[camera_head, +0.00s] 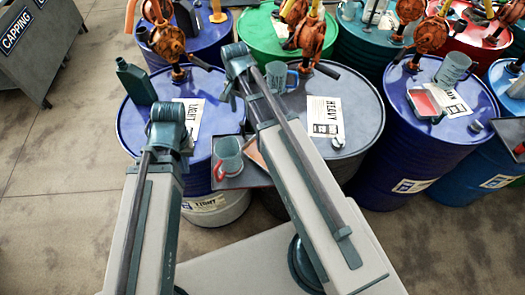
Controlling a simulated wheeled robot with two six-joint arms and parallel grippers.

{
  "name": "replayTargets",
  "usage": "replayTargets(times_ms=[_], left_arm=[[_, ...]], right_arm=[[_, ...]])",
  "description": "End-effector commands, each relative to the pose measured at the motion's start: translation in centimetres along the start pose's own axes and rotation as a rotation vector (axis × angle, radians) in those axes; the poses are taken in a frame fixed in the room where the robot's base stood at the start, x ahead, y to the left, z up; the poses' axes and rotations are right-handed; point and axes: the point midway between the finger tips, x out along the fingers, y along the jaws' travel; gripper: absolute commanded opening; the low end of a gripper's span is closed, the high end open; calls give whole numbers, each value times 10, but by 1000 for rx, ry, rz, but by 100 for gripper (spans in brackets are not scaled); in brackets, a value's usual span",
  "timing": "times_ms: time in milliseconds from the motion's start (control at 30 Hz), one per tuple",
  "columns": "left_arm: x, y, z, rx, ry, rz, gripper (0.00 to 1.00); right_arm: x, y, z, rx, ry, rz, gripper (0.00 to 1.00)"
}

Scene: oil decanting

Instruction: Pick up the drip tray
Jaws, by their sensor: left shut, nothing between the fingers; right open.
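A small shallow tray with a red inside (426,103) lies on the right blue drum; it looks like a drip tray. A flat dark tray (238,182) sits at the front between the left blue drum and the grey drum, partly hidden by my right arm. A grey jug with a red handle (228,155) stands on it, beside a reddish piece partly covered by the arm. My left gripper (168,128) is shut and empty over the front of the left blue drum. My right gripper (230,96) is open and empty between the two drums, above their tops. Both are apart from the trays.
The blue drum (135,130) labelled LIGHT holds a green bottle (136,80) and a paper. The grey drum (365,105) labelled HEAVY holds a grey jug (277,77). Orange pumps (312,38) rise behind. A cart (40,40) stands at the left; floor there is clear.

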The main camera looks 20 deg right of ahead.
Motion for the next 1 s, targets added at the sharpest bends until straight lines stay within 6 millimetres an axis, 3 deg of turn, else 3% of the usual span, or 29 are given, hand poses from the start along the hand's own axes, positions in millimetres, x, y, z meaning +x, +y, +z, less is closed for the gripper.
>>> replayTargets(times_ms=[33,433,833,1000], left_arm=[[12,1,-1,1,0,0,0],[67,6,-4,7,0,-2,0],[76,7,-5,5,0,-1,0],[92,8,-6,5,0,-1,0]], right_arm=[[12,0,0,0,0,0,56],[68,0,0,0,0,0,56],[77,0,1,0,0,0,56],[93,0,2,0,0,0,56]])
